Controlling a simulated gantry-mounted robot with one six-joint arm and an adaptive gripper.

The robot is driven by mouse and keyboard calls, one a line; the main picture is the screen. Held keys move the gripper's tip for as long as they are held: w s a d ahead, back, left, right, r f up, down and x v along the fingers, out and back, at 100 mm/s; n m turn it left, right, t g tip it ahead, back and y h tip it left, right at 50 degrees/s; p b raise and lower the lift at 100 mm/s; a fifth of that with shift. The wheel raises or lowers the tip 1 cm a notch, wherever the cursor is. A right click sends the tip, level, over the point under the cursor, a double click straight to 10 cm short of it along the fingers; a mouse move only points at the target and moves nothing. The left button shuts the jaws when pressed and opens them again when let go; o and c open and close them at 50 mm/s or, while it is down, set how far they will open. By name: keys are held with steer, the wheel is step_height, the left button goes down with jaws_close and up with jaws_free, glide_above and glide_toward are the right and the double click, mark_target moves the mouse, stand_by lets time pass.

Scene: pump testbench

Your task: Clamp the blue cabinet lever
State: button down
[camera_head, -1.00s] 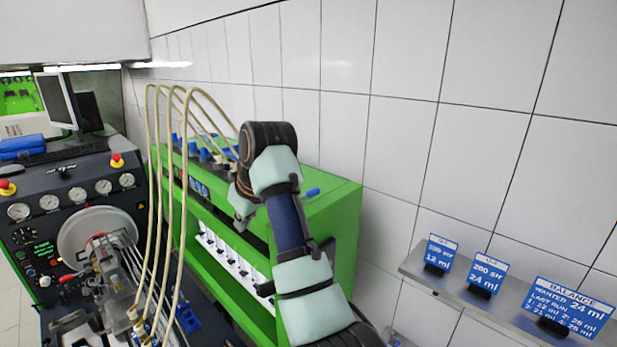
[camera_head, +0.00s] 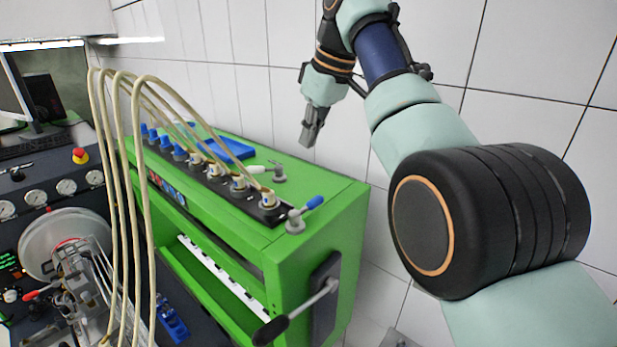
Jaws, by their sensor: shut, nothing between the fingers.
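The blue-handled lever (camera_head: 313,203) stands on a grey clamp at the near right corner of the green cabinet's top (camera_head: 335,198), its blue grip pointing up and to the right. My gripper (camera_head: 308,140) is above and behind the lever, near the white tiled wall. It is apart from the lever, points downward, and its fingers are shut and empty. A second small lever fitting with a pale handle (camera_head: 278,174) stands farther back on the cabinet top.
A row of hose fittings (camera_head: 238,184) with beige hoses (camera_head: 122,150) runs along the cabinet top. A blue tray (camera_head: 230,150) lies behind it. A black-handled side lever (camera_head: 272,330) sticks out from the cabinet's right side. The test bench with gauges (camera_head: 66,187) stands left.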

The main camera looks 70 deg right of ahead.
mark_target(307, 208)
steer(key=b+x, duration=0.4)
steer(key=x, duration=0.5)
steer(key=shift+w+f, duration=0.15)
steer(key=shift+f, duration=0.2)
steer(key=s+f+b, duration=0.1)
steer(key=b, duration=0.2)
steer(key=s+f+b, duration=0.1)
steer(key=b, duration=0.2)
steer(key=shift+a+f, duration=0.25)
steer(key=shift+s+a+b, duration=0.15)
steer(key=shift+s+b, duration=0.4)
steer(key=shift+b, duration=0.2)
steer(key=shift+s+r, duration=0.1)
steer(key=shift+r, duration=0.15)
